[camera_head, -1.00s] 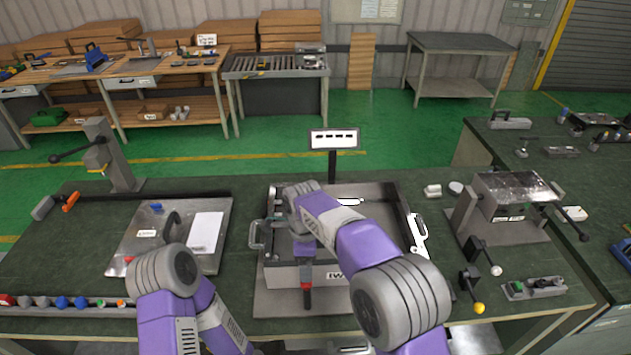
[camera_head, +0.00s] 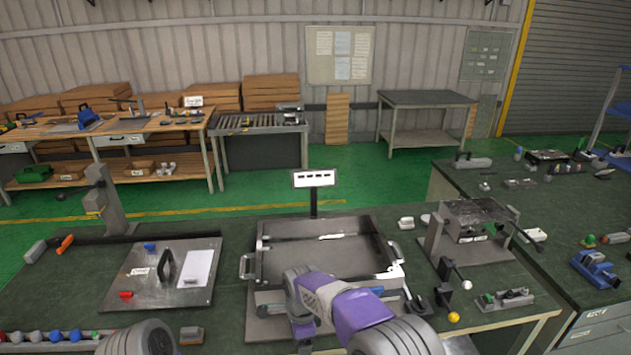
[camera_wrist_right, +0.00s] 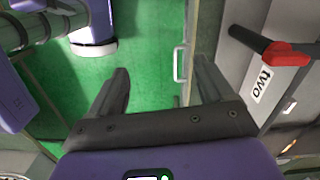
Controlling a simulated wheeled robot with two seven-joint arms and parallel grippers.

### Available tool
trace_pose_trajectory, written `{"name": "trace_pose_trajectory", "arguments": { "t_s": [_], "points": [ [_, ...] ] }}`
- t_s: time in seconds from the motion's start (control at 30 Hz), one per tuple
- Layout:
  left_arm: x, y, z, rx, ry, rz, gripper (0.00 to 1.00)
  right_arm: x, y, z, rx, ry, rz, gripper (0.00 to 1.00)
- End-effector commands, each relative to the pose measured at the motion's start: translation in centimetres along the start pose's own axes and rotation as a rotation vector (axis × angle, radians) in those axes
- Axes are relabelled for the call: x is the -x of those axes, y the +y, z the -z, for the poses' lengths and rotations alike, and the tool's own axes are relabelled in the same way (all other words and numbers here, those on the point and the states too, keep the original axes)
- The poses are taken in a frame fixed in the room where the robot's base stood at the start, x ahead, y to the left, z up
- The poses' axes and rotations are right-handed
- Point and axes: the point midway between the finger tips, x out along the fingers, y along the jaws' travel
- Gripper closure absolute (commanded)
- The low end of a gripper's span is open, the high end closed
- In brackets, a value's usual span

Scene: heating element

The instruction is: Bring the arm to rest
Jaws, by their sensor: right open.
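My right arm (camera_head: 345,305) reaches in from the bottom and hangs in front of the grey metal box (camera_head: 330,253) on the bench. Its gripper points down and its fingers cannot be made out in the head view. In the right wrist view the right gripper (camera_wrist_right: 160,78) is open, its two fingers wide apart with nothing between them, above green floor at the bench edge. Only a rounded grey joint of my left arm (camera_head: 140,340) shows at the bottom left; the left gripper is out of view.
A red-handled lever (camera_wrist_right: 285,53) and a "two" label (camera_wrist_right: 262,84) lie right of the right gripper in the wrist view. A plate with a black handle (camera_head: 165,273) lies left of the box. A metal fixture (camera_head: 470,225) and ball-ended levers stand right of it.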

Motion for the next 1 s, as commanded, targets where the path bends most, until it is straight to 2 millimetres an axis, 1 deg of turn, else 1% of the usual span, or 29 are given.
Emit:
{"name": "trace_pose_trajectory", "arguments": {
  "t_s": [0.03,0.17,0.27,0.33,0.37,0.4,0.47,0.5,0.57,0.6,0.7,0.8,0.9,1.0],
  "points": [
    [-0.5,-0.1,0.1,0.000,0.002,0.000,0.57,-2.1,0.4,1.0,0.029,-0.011,-0.011,0.19],
    [-1.1,-0.4,0.1,-0.001,0.002,0.000,0.57,-6.5,1.6,2.9,0.136,-0.048,-0.011,0.19],
    [-1.7,-0.6,0.1,-0.001,0.001,0.000,0.57,-10.5,3.1,4.5,0.233,-0.084,-0.006,0.19],
    [-2.3,-0.8,0.1,0.000,0.001,0.000,0.57,-13.8,4.8,5.7,0.315,-0.114,0.003,0.19],
    [-2.6,-0.9,0.1,0.000,0.001,0.000,0.57,-15.3,5.7,6.3,0.354,-0.128,0.009,0.19],
    [-3.0,-1.1,0.2,0.000,0.001,0.000,0.57,-17.4,7.1,6.9,0.411,-0.147,0.020,0.19],
    [-3.6,-1.3,0.2,0.000,0.001,0.000,0.57,-20.4,9.4,7.8,0.497,-0.173,0.043,0.19],
    [-4.0,-1.5,0.2,0.000,0.001,0.000,0.57,-22.1,11.0,8.2,0.556,-0.188,0.062,0.19],
    [-4.5,-1.7,0.3,0.000,0.001,0.000,0.57,-24.3,13.4,8.7,0.642,-0.204,0.094,0.19],
    [-4.9,-1.8,0.3,0.000,0.001,0.000,0.57,-25.6,15.1,8.9,0.697,-0.213,0.116,0.19],
    [-5.7,-2.1,0.3,0.000,0.001,0.000,0.57,-28.0,19.0,9.0,0.826,-0.220,0.172,0.19],
    [-6.3,-2.3,0.3,0.000,0.001,0.000,0.57,-29.2,22.1,8.8,0.932,-0.213,0.221,0.19],
    [-6.7,-2.5,0.3,0.000,0.001,0.000,0.57,-29.7,24.1,8.6,1.007,-0.199,0.256,0.19],
    [-6.8,-2.5,0.4,0.000,0.001,0.000,0.57,-29.8,25.2,8.5,1.053,-0.189,0.275,0.19]
  ]
}}
